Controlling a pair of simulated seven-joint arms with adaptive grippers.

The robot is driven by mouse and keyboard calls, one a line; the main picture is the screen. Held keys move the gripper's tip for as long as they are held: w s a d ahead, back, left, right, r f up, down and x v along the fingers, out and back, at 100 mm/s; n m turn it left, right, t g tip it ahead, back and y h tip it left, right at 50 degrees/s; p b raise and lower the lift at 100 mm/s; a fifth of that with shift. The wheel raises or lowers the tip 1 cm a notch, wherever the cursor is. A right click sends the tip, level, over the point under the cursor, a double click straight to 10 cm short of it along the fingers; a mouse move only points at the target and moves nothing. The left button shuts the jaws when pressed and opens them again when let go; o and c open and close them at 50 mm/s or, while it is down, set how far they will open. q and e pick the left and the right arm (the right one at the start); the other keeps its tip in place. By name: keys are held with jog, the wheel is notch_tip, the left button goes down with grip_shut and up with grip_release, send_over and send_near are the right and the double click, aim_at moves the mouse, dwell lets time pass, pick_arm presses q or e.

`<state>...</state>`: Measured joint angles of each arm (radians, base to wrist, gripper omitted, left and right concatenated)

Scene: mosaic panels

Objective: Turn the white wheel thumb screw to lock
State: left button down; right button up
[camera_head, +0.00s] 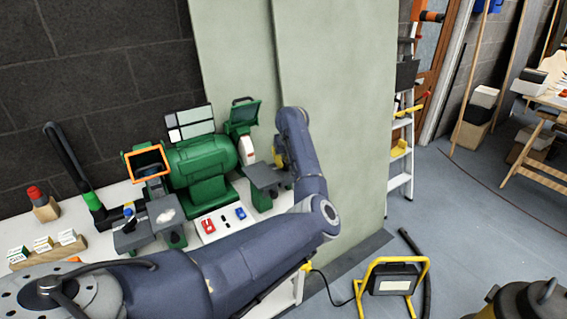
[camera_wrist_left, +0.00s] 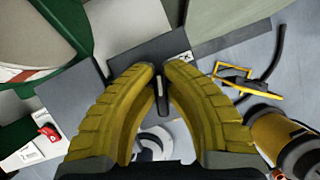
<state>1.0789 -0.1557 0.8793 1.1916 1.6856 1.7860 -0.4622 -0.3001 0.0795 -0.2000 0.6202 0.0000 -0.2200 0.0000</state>
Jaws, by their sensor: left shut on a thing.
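The green bench grinder (camera_head: 205,165) stands on the bench, with its white wheel (camera_head: 247,151) on the right side. A dark tool rest (camera_head: 262,176) sits below and in front of that wheel. My left gripper (camera_head: 280,155) is beside the wheel's right side, partly hidden by my arm. In the left wrist view, its yellow fingers (camera_wrist_left: 162,72) are shut around a small dark upright piece, seemingly the thumb screw (camera_wrist_left: 161,96). The fingers hide much of it, so its turn angle is unclear. A dark plate (camera_wrist_left: 140,52) shows just beyond the fingertips. My right gripper is not in view.
A white tray (camera_head: 208,239) with red and blue switches is in front of the grinder. A yellow-framed work light (camera_head: 393,278) and a ladder (camera_head: 402,130) stand on the floor at right.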

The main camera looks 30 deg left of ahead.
pick_arm(q)
jog(key=m, duration=0.1)
jog(key=m+h, duration=0.1)
jog(key=m, duration=0.1)
jog(key=m+t, duration=0.1)
jog(key=m, duration=0.1)
jog(key=shift+w+d+h, duration=0.2)
jog(key=shift+d+h, duration=0.05)
jog(key=shift+h, duration=0.15)
jog(key=shift+m, duration=0.3)
jog(key=c, duration=1.5)
grip_release()
jog(key=shift+o, duration=0.2)
jog(key=v, duration=1.2)
